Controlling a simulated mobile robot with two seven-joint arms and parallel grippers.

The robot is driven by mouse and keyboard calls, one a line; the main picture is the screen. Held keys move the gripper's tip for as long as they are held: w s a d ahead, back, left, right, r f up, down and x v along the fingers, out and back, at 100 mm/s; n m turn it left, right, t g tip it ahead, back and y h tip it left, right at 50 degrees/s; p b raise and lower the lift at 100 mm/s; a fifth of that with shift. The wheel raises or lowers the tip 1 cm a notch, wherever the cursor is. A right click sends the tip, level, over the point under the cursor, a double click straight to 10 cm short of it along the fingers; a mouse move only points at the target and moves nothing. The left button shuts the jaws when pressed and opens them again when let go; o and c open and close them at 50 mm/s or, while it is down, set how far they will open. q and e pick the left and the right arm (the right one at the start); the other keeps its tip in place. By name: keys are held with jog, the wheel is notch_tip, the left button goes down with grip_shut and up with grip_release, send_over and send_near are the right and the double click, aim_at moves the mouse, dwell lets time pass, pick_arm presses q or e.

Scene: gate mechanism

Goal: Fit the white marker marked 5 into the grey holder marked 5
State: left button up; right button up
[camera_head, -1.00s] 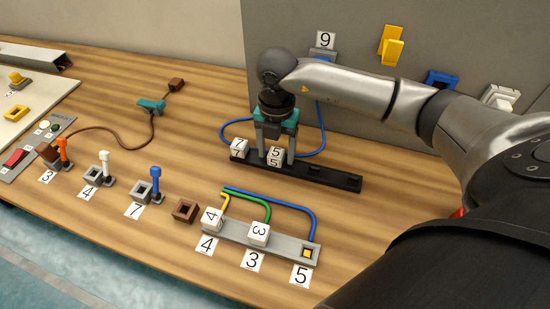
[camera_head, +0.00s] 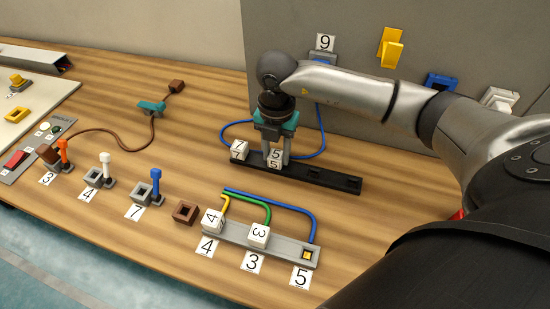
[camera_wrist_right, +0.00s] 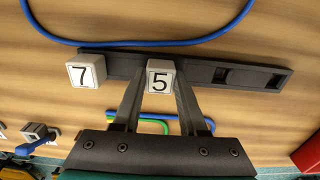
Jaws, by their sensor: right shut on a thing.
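The white marker marked 5 (camera_head: 274,160) is between the fingers of my right gripper (camera_head: 276,157), at the black rack (camera_head: 325,178). My right gripper is shut on it. The marker also shows in the right wrist view (camera_wrist_right: 160,76), between the two fingertips (camera_wrist_right: 158,88). Whether it still touches the rack is hard to tell. The grey holder (camera_head: 283,246) lies nearer, with markers 4 (camera_head: 212,218) and 3 (camera_head: 258,234) on it. Its spot by the label 5 (camera_head: 301,275) shows a bare yellow-centred square socket (camera_head: 307,254). My left gripper is not in view.
A white marker 7 (camera_head: 240,149) sits at the rack's left end. Yellow, green and blue cables (camera_head: 285,205) run behind the grey holder. A brown block (camera_head: 185,211) and several levers (camera_head: 156,185) stand left. A grey panel (camera_head: 360,40) rises behind the rack.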

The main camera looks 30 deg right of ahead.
aim_at(276, 155)
grip_shut()
jog(key=shift+r+p, duration=0.35)
jog(key=shift+r, duration=0.1)
dwell(0.3)
jog(key=shift+r+p, duration=2.1)
jog(key=shift+r, duration=0.35)
